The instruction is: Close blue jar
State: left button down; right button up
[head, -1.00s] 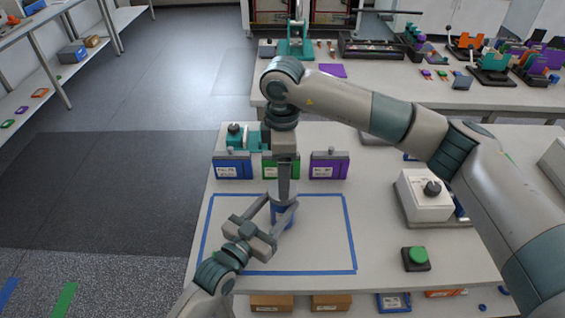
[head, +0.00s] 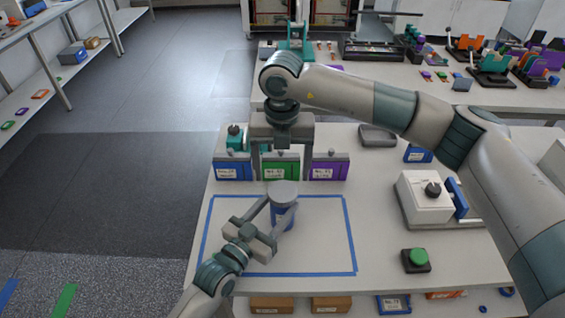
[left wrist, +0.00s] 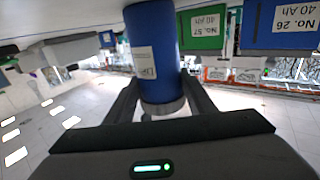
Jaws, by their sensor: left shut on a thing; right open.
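The blue jar (head: 283,215) stands upright inside the blue taped outline on the table. A grey lid (head: 283,190) is on top of it; whether it is fully tightened cannot be told. My left gripper (head: 278,217) is shut around the jar's side. In the left wrist view, which is upside down, the blue jar (left wrist: 152,55) with a white label sits between the fingers, its grey end (left wrist: 163,108) lowest in the picture. My right gripper (head: 283,172) is open and empty above and behind the lid, fingers spread left and right.
Blue (head: 233,170), green (head: 281,170) and purple (head: 328,170) battery boxes stand in a row behind the jar. A white device with a black knob (head: 425,197) and a green button (head: 417,257) are at right. The taped area is otherwise clear.

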aim_at(283, 191)
jog(key=n, duration=0.7)
jog(key=shift+r+n, duration=0.25)
jog(key=shift+n, duration=0.15)
jog(key=n, duration=0.6)
jog(key=shift+r, duration=0.2)
jog(key=n, duration=0.6)
jog(key=shift+r, duration=0.2)
jog(key=n, duration=0.7)
jog(key=shift+r, duration=0.25)
jog(key=shift+f, duration=0.15)
jog(key=shift+f, duration=3.85)
